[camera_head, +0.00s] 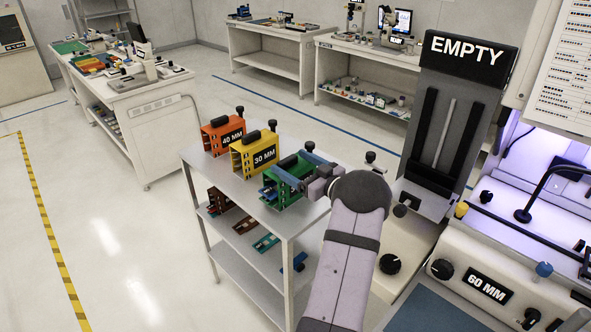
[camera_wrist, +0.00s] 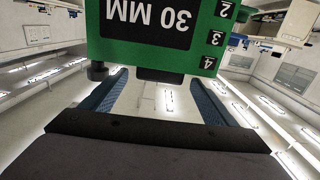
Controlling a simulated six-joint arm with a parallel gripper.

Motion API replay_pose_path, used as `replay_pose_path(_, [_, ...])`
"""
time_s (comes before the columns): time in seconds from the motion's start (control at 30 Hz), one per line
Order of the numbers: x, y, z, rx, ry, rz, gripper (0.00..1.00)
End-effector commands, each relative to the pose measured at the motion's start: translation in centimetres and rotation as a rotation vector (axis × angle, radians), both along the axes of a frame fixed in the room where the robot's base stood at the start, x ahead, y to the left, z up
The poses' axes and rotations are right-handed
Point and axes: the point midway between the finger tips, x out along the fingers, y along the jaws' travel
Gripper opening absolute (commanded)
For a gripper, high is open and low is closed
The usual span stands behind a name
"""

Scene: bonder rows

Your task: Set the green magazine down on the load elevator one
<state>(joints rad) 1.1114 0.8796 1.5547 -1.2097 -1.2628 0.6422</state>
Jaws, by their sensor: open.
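The green magazine (camera_head: 290,197) stands on the cart's top shelf, at the right end of a row of three. In the wrist view the green magazine (camera_wrist: 205,50) fills the top, with an upside-down "30 MM" label and a black handle (camera_wrist: 160,76). My gripper (camera_head: 298,168) is at the magazine. In the wrist view my gripper (camera_wrist: 160,88) is open, with one blue finger on each side of the handle; I cannot tell whether they touch anything. A dark grey elevator tower (camera_head: 440,140) with an "EMPTY" sign stands right of the cart; no number shows on it.
An orange magazine (camera_head: 215,140) marked 40 MM and a yellow magazine (camera_head: 246,160) marked 30 MM stand left of the green one on the cart (camera_head: 222,180). A machine front (camera_head: 500,275) marked 60 MM is at right. Open floor lies left.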

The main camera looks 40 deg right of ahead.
Motion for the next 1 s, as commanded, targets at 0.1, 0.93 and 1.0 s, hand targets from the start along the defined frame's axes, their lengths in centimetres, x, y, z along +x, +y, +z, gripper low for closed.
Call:
replay_pose_path(0.1, [-0.6, -0.2, -0.4, 0.009, -0.011, 0.011, 0.8])
replay_pose_path(0.93, [5.3, -0.1, -0.6, 0.01, -0.012, 0.013, 0.8])
replay_pose_path(1.0, [5.8, -0.1, -0.5, 0.011, -0.011, 0.012, 0.8])
